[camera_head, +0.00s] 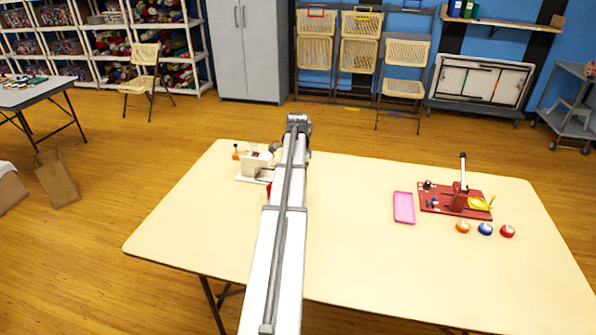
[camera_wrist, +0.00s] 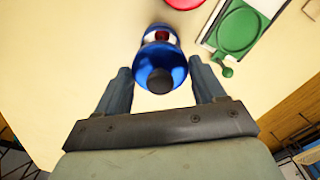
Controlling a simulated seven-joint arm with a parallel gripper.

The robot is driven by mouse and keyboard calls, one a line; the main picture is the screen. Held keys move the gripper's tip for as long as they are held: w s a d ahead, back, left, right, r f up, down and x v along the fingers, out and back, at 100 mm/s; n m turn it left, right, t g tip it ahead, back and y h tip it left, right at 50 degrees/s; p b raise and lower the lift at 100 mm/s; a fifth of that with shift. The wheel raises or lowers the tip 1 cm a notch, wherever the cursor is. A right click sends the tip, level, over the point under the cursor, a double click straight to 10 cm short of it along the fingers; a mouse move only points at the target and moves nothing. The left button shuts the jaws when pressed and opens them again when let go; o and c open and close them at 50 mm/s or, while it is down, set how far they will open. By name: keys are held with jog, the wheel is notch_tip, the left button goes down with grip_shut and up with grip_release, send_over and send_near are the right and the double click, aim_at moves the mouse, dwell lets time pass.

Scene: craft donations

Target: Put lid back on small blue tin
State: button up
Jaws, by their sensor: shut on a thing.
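My gripper (camera_wrist: 160,68) shows in the wrist view, with one finger on each side of a round blue lid (camera_wrist: 147,63) that has a dark knob (camera_wrist: 159,81). It is shut on this lid. Just beyond the lid, a blue rim with white and red inside (camera_wrist: 158,36) shows in part; it looks like the small blue tin, mostly hidden by the lid. I cannot tell whether lid and tin touch. In the head view my arm hides the gripper, lid and tin.
On the table (camera_head: 350,240), a white device (camera_head: 256,166) stands left of my arm. A pink tray (camera_head: 404,207), a red board with a press (camera_head: 440,198) and several small round items (camera_head: 485,229) lie right. A green round part (camera_wrist: 238,28) and a red item (camera_wrist: 184,3) are near the tin.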

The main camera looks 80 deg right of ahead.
jog(key=shift+f, duration=2.15)
jog(key=shift+f, duration=0.2)
dwell(0.5)
jog(key=o, duration=1.1)
jog(key=shift+r, duration=0.1)
jog(key=shift+r, duration=3.45)
jog(key=shift+c, duration=0.3)
grip_shut()
